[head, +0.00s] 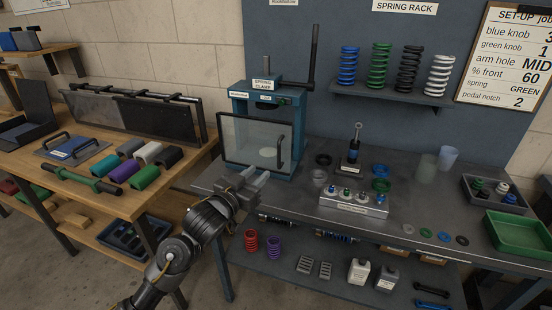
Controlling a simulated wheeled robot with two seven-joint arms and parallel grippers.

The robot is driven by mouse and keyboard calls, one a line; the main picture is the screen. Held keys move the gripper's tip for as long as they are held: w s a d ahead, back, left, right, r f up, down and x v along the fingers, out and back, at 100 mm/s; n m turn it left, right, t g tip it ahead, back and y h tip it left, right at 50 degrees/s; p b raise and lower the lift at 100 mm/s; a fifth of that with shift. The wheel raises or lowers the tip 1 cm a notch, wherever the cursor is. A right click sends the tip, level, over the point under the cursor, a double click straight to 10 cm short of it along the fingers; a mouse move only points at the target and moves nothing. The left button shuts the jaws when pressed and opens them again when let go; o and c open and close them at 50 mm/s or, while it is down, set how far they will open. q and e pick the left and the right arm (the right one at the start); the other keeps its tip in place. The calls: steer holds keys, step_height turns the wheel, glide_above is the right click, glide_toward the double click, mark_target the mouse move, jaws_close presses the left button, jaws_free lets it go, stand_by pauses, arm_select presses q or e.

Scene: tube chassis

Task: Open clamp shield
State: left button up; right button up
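The spring clamp (241,100) is a blue press on the back of the grey workbench. Its shield (240,141) is a clear panel in a dark frame, standing upright across the clamp's front. The shield looks closed. A dark vertical handle (281,151) sits on the shield's right side. My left gripper (258,176) is just below and in front of the shield's lower edge, pointing up and right. Its fingers look apart with nothing between them, and it is below the handle, not on it. My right gripper does not show.
A spring rack (390,94) hangs on the blue back wall. A wooden table (120,203) with tools is on the left.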

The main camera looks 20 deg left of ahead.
mark_target(278, 155)
arm_select(q)
steer(key=p+x, duration=0.1)
steer(key=x, duration=1)
steer(key=shift+f, duration=0.1)
jaws_close()
